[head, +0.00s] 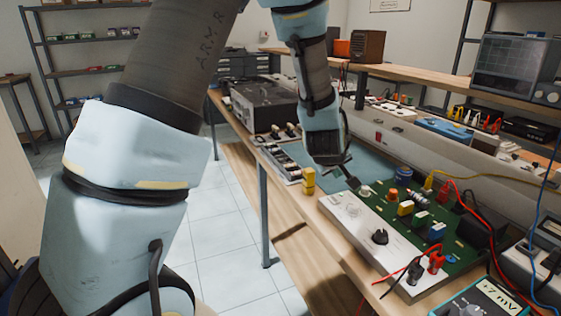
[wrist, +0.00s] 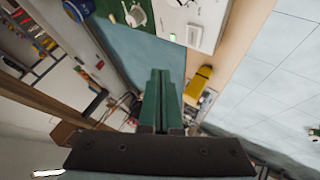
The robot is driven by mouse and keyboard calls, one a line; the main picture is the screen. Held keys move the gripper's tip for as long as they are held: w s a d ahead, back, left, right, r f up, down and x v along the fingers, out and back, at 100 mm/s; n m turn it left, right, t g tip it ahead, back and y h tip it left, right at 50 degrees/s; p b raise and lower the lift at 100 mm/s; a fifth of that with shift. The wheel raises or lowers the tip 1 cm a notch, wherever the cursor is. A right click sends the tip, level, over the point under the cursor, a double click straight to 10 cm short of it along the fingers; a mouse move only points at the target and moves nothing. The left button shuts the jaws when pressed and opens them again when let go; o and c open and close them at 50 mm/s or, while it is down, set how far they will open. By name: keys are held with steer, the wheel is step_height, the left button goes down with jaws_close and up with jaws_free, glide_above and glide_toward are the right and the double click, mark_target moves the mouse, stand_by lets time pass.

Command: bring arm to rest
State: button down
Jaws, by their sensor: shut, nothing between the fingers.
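My gripper (head: 351,183) is over the workbench in the head view, just behind the far end of a green circuit board with a pale metal panel (head: 355,228). Its fingers also show in the wrist view (wrist: 161,75), together and with nothing between them. My arm comes in from the left and bends down over the bench. A small yellow block (head: 308,181) stands on the bench left of the gripper; it also shows in the wrist view (wrist: 199,85). Whether the fingertips touch the board cannot be told.
A black instrument box (head: 263,103) stands farther back on the bench. Red, black, yellow and blue leads crowd the right side around a meter (head: 490,297). A raised wooden shelf (head: 430,85) runs along the back. The tiled floor (head: 225,225) left of the bench is clear.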

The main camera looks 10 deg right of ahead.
steer(key=a+r+m+g+y, duration=0.2)
steer(key=a+g+y, duration=0.1)
steer(key=a, duration=1.8)
steer(key=s+a+g+y, duration=0.2)
steer(key=s+a, duration=0.8)
steer(key=a, duration=0.5)
steer(key=shift+r+m+g, duration=0.25)
steer(key=shift+m+g, duration=0.15)
